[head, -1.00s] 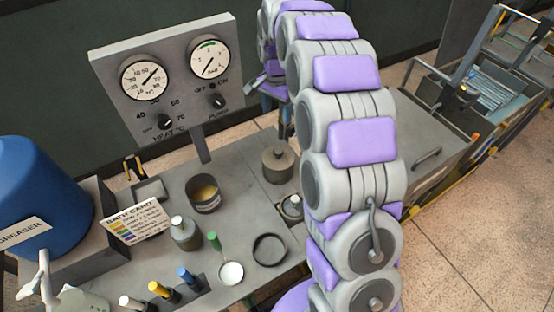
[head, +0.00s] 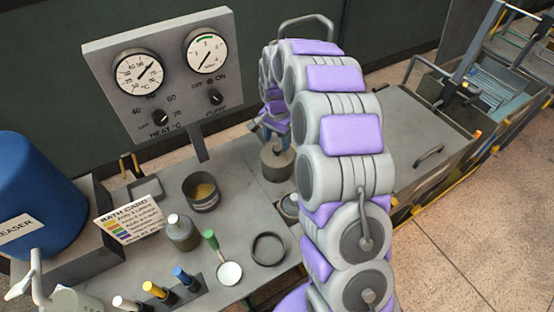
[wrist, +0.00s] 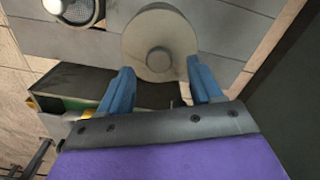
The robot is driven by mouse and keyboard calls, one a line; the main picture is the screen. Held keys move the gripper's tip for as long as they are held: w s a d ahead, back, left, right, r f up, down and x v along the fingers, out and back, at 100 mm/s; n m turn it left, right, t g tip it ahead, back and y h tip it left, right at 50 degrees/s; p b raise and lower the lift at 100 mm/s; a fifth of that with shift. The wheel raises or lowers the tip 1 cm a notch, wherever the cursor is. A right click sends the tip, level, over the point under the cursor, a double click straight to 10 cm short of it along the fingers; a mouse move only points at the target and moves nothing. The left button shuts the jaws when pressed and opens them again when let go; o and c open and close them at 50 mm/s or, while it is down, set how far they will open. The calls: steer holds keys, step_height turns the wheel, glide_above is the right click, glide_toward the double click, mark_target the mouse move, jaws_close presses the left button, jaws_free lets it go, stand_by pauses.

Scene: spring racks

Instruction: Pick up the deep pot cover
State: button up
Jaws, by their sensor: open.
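The deep pot cover (head: 278,155) is a grey-brown round lid with a small knob, on a pot at the back right of the bench, left of my arm. In the wrist view the cover (wrist: 150,30) shows from above as a pale disc with its knob near the middle. My gripper (wrist: 160,85) is open, with its two blue fingers apart at the disc's near edge and nothing between them. In the head view my gripper (head: 272,132) is just above and behind the cover, partly hidden by my arm.
An open pot (head: 202,203), a lidded jar (head: 183,235), a black ring (head: 268,262) and a white-topped dish (head: 229,274) stand on the bench. The gauge panel (head: 165,75) rises behind. A grey cabinet (head: 415,130) is at right.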

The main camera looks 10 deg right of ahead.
mark_target(277, 147)
step_height(277, 147, down, 3)
steer(key=shift+f, duration=0.2)
jaws_close()
stand_by(0.5)
